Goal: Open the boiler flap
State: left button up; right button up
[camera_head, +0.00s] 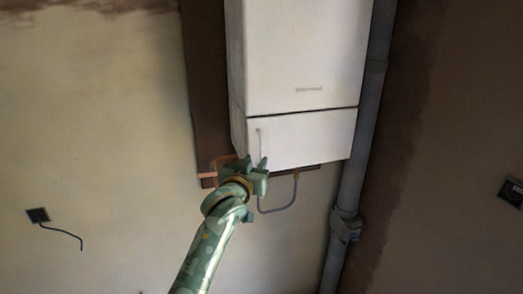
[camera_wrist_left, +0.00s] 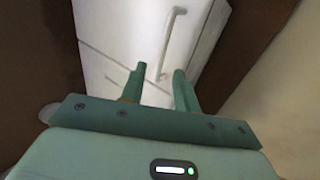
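The white boiler (camera_head: 300,55) hangs on the wall, with its closed flap (camera_head: 312,138) forming the lower front panel. A slim upright handle (camera_head: 259,142) sits at the flap's left side. My left gripper (camera_head: 256,161) is just below the handle, in front of the flap's lower left corner. In the left wrist view the gripper (camera_wrist_left: 160,70) has its two fingers apart, with nothing held. The handle (camera_wrist_left: 167,42) shows there beyond the fingers, its lower end appearing between the fingertips. I cannot tell how much depth separates them. My right gripper is out of view.
A grey vertical pipe (camera_head: 358,150) runs along the boiler's right side. Copper pipe ends (camera_head: 207,176) and a looped grey hose (camera_head: 280,208) are below the boiler, close to my left gripper. A wall socket with loose cable (camera_head: 38,215) is at left.

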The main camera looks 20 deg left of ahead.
aim_at(261, 151)
pick_arm(q)
jog(key=w, duration=0.5)
jog(key=shift+w+a+r, duration=0.1)
jog(key=shift+w+a, duration=0.05)
jog(key=shift+a, duration=0.05)
jog(key=shift+w+d, duration=0.1)
jog(key=shift+w, duration=0.3)
grip_shut()
